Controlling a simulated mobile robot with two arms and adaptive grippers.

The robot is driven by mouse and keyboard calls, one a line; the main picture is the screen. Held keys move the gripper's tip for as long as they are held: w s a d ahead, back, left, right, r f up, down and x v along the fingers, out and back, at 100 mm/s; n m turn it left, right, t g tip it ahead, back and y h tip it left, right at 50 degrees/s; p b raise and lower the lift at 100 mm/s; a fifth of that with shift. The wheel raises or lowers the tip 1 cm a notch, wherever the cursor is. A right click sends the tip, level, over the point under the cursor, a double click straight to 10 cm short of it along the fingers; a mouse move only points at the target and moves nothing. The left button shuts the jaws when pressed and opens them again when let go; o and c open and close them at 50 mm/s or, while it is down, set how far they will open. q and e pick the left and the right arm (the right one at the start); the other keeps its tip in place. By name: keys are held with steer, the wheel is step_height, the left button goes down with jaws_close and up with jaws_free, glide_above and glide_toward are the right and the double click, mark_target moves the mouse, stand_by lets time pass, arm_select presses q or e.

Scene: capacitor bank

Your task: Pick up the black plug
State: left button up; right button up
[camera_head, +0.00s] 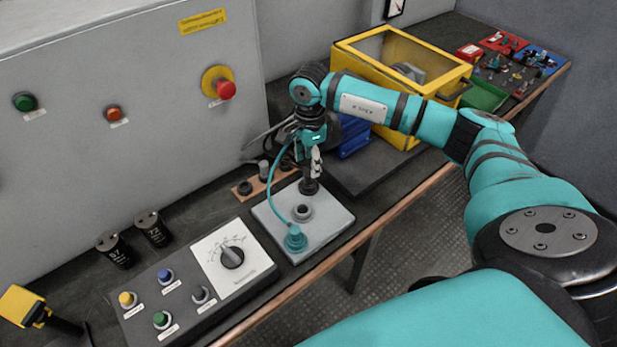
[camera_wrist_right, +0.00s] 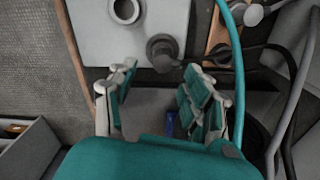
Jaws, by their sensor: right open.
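The black plug (camera_head: 308,187) stands on the far corner of a light grey plate (camera_head: 332,220) on the bench. In the right wrist view the plug (camera_wrist_right: 163,50) shows as a dark round piece near the plate's edge, just beyond the fingertips. My right gripper (camera_head: 315,168) points down right above the plug. It is open and empty in the wrist view (camera_wrist_right: 160,82), its two fingers apart with the plug in front of the gap. Whether a finger touches the plug I cannot tell. My left gripper is not in view.
A dark ring socket (camera_head: 302,212) and a teal plug (camera_head: 294,238) with a teal cable are on the same plate. A control box (camera_head: 205,285), two black capacitors (camera_head: 152,228), a blue block (camera_head: 353,135) and a yellow-framed box (camera_head: 405,60) stand nearby. A grey cabinet (camera_head: 130,120) rises behind.

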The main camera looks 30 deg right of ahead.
mark_target(308, 172)
steer(key=shift+f, duration=0.45)
steer(key=f, duration=0.2)
steer(key=f+p, duration=0.1)
steer(key=shift+w+a+f, duration=0.1)
steer(key=shift+w+f, duration=0.1)
steer(key=shift+f, duration=0.45)
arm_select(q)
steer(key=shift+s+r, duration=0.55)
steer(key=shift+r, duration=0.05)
arm_select(e)
jaws_close()
